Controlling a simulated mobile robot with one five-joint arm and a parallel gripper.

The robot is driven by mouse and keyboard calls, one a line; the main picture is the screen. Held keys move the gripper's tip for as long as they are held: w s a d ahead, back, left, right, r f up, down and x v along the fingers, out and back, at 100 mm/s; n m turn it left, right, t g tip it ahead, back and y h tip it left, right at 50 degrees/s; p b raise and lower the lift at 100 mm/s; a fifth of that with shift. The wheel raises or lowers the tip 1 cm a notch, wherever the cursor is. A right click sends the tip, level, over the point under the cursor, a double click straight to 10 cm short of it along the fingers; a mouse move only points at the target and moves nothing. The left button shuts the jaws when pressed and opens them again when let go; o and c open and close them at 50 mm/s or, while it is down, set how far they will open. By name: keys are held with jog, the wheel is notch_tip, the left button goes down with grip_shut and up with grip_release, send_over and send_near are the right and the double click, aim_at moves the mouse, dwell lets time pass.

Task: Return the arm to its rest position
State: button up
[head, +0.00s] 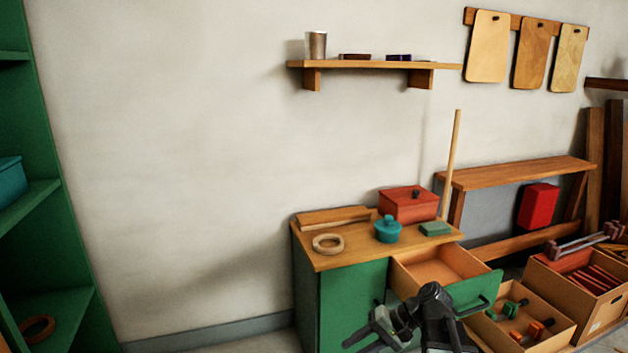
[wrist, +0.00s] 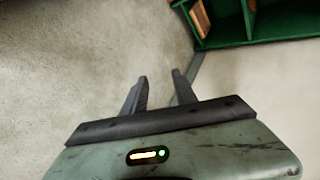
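My gripper (head: 362,343) is low in the head view, in front of the green cabinet (head: 350,303), with my dark arm folded beside it. In the wrist view my gripper (wrist: 160,79) shows two dark fingers standing apart, with only bare floor or wall surface between them. It holds nothing. The lower part of my arm is cut off by the bottom edge of the head view.
The cabinet's drawer (head: 440,267) is pulled out and looks empty, close behind my arm. A box of coloured pieces (head: 520,320) and a carton (head: 585,290) stand to the right. Green shelving (head: 50,210) stands at the left. Bare wall lies between.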

jog(key=s+a+f+n+g+h+p, duration=0.1)
jog(key=s+a+f+n+h+p, duration=0.1)
jog(key=s+a+h, duration=0.15)
jog(key=s+d+f+h, duration=0.2)
jog(key=d+h, duration=0.3)
jog(key=d, duration=0.3)
notch_tip(320, 180, up, 38)
jog(key=w+d+p, duration=0.1)
jog(key=p, duration=3.7)
jog(key=shift+t+h, duration=0.3)
jog(key=shift+h, duration=0.15)
jog(key=shift+f, duration=0.2)
